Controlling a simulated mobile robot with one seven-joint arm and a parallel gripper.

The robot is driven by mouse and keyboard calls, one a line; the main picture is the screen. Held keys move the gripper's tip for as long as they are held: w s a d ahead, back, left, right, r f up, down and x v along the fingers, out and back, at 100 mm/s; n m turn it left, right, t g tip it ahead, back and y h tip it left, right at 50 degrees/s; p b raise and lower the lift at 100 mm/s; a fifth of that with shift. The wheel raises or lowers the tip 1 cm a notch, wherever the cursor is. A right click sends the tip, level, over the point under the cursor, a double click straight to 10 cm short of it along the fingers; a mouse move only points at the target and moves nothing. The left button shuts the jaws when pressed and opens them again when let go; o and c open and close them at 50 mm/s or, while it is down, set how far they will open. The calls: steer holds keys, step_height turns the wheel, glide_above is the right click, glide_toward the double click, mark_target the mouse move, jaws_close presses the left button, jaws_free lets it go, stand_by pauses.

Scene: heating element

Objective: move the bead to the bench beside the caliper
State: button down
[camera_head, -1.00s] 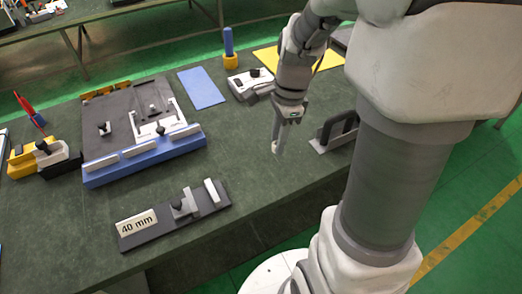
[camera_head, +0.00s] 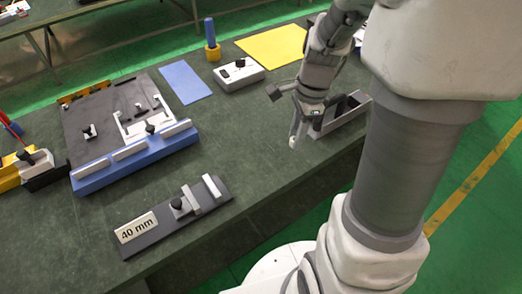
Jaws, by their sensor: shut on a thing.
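My gripper (camera_head: 298,130) is at the right of the bench, above its surface and just left of a grey open holder. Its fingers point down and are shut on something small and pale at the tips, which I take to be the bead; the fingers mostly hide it. A dark grey plate marked "40 mm" (camera_head: 165,228), with pale jaws and a black knob, lies near the front edge of the bench, left of and nearer than my gripper. It looks like the caliper, but I cannot be sure.
The bench (camera_head: 245,165) is clear between the plate and my gripper. A blue-fronted fixture (camera_head: 135,160) stands at left. A white box (camera_head: 238,74), blue sheet (camera_head: 185,82) and yellow sheet (camera_head: 275,45) lie behind. The grey holder (camera_head: 342,118) is close on the right.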

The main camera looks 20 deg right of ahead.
glide_above(261, 164)
steer(key=f, duration=0.5)
steer(key=shift+d+b, duration=0.2)
steer(key=shift+b, duration=0.2)
steer(key=shift+f+b, duration=0.5)
steer(key=shift+f, duration=1.35)
steer(key=shift+f, duration=0.2)
steer(key=c, duration=0.7)
jaws_free()
steer(key=shift+o, duration=0.2)
steer(key=shift+r, duration=0.1)
